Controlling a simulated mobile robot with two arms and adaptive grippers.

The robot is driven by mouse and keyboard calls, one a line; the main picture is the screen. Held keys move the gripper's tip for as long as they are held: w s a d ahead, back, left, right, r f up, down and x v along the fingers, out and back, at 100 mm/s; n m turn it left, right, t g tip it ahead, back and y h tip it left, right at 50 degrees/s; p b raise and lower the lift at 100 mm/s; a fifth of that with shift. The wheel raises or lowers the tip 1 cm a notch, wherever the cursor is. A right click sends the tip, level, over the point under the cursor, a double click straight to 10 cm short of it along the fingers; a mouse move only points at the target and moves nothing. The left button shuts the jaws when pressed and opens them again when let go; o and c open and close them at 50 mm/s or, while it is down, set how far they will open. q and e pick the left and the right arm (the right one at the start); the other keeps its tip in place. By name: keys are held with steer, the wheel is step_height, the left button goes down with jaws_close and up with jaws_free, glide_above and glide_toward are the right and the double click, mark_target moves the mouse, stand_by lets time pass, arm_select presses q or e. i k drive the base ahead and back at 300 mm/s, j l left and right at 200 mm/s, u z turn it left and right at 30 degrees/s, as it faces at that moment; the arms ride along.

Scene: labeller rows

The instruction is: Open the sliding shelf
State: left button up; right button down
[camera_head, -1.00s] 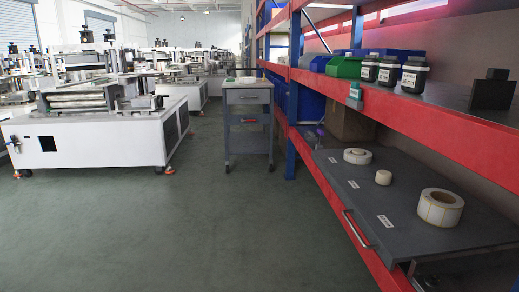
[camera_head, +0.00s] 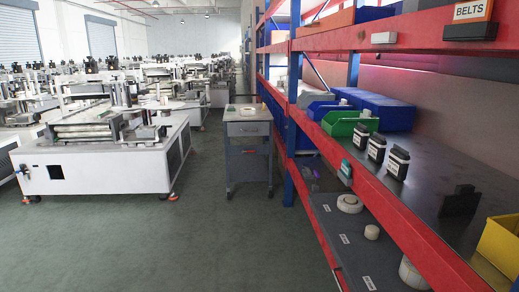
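The sliding shelf (camera_head: 352,239) is a dark grey flat board low in the red and blue rack at the right. It carries a flat white label roll (camera_head: 349,203), a small white roll (camera_head: 371,232) and a larger roll (camera_head: 413,274) that the red beam partly covers. White labels lie along its front edge. Its front handle is hardly visible now, at the lower edge of the picture. I cannot tell from this frame how far the shelf is slid out. Neither of my grippers is in view.
A red beam (camera_head: 392,215) runs above the shelf. The upper shelf holds dark bottles (camera_head: 376,148), a green bin (camera_head: 345,122), blue bins (camera_head: 385,109) and a yellow bin (camera_head: 501,243). A grey drawer cart (camera_head: 248,150) stands ahead. White machines (camera_head: 98,165) stand left. The green floor (camera_head: 190,245) between is clear.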

mark_target(368, 260)
steer(key=i+z, duration=0.1)
steer(key=z, duration=0.8)
